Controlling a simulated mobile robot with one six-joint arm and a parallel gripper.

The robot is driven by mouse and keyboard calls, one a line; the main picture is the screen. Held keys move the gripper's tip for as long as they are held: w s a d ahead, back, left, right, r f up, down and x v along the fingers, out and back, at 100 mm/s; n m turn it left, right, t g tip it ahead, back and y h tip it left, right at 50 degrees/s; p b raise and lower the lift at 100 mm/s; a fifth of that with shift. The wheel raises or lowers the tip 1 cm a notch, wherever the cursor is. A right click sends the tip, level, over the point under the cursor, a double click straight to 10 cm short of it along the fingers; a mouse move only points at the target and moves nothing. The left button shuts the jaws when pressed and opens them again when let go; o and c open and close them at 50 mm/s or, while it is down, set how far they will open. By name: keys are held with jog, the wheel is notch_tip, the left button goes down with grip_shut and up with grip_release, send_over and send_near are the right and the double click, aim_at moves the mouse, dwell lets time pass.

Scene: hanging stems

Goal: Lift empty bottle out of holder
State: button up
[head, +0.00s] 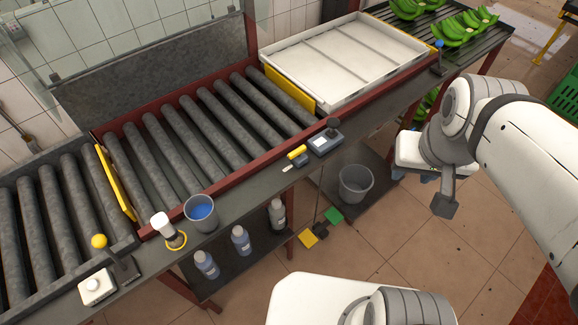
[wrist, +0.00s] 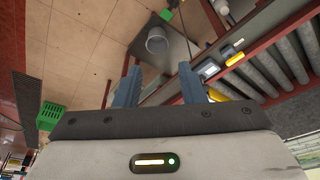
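In the head view a white bottle (head: 160,224) stands at the front edge of the conveyor frame, tilted. A yellow ring (head: 176,241), which looks like the holder, is at its lower end; how deep the bottle sits in it I cannot tell. Whether it is empty does not show. My gripper (wrist: 158,73) is open, with two blue fingers apart and nothing between them in the wrist view. In the head view it is at the right, over the floor and well away from the bottle.
A grey cup with blue contents (head: 201,213) stands right beside the bottle. Several bottles, one of them grey (head: 277,214), stand on a lower shelf. A grey bucket (head: 355,183) is farther right.

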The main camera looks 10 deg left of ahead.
jog(key=shift+o, duration=0.3)
jog(key=shift+s+d, duration=0.1)
jog(key=shift+s, duration=0.1)
jog(key=shift+o, duration=0.7)
jog(key=shift+f, duration=0.2)
jog(key=shift+n+t, duration=0.3)
jog(key=shift+n, duration=0.1)
jog(key=a+b+x, duration=0.1)
jog(key=b+x, duration=0.3)
jog(key=a+b+x, duration=0.1)
jog(key=b+x, duration=0.3)
jog(key=x, duration=0.1)
jog(key=s+a+b+x, duration=0.1)
jog(key=b+x, duration=0.4)
jog(key=shift+a+f, duration=0.15)
jog(key=shift+f, duration=0.25)
jog(key=n+t+y+b, duration=0.1)
jog(key=n+y+b, duration=0.25)
jog(key=b, duration=3.05)
send_near(277, 205)
jog(key=shift+n+h, duration=0.45)
jog(key=x, duration=0.5)
jog(key=shift+s+a+f, duration=0.1)
jog(key=shift+s+a, duration=0.15)
jog(key=shift+s, duration=0.05)
jog(key=b+x, duration=0.1)
jog(key=x, duration=0.1)
jog(key=b+x, duration=0.1)
jog(key=x, duration=0.2)
jog(key=shift+w, duration=0.3)
